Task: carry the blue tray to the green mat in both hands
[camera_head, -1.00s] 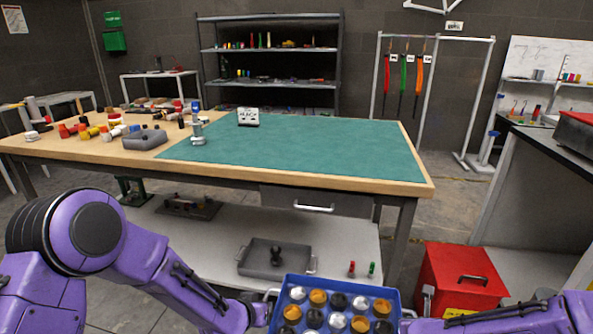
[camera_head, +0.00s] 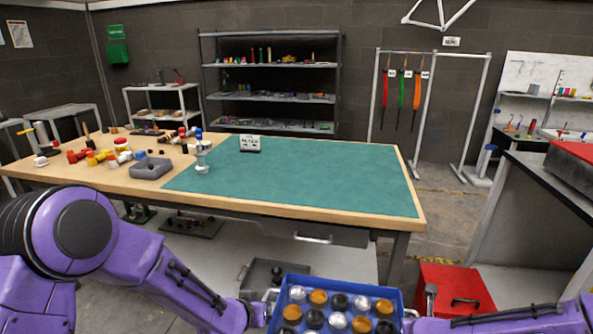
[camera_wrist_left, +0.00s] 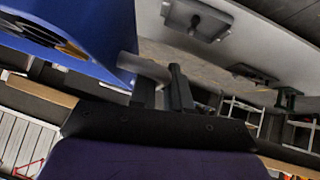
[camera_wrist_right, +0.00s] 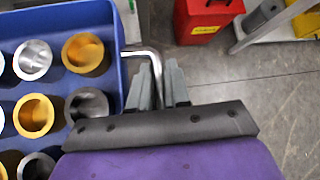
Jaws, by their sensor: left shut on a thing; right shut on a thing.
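The blue tray (camera_head: 297,279) holds several round gold, silver and black pieces and is low in front of me in the head view, short of the workbench. Its wall also shows in the left wrist view (camera_wrist_left: 110,35) and the right wrist view (camera_wrist_right: 120,70). My left gripper (camera_wrist_left: 165,85) is shut on the handle at the tray's left side. My right gripper (camera_wrist_right: 160,75) is shut on the metal handle at its right side. The green mat (camera_head: 300,175) lies on the workbench ahead, mostly bare.
The workbench's wooden front edge (camera_head: 290,212) lies between the tray and the mat. A metal fixture (camera_head: 202,158) and a small sign (camera_head: 250,144) stand on the mat's left and back parts. A grey box (camera_head: 151,168) sits left of it. A red box (camera_head: 455,290) stands on the floor at right.

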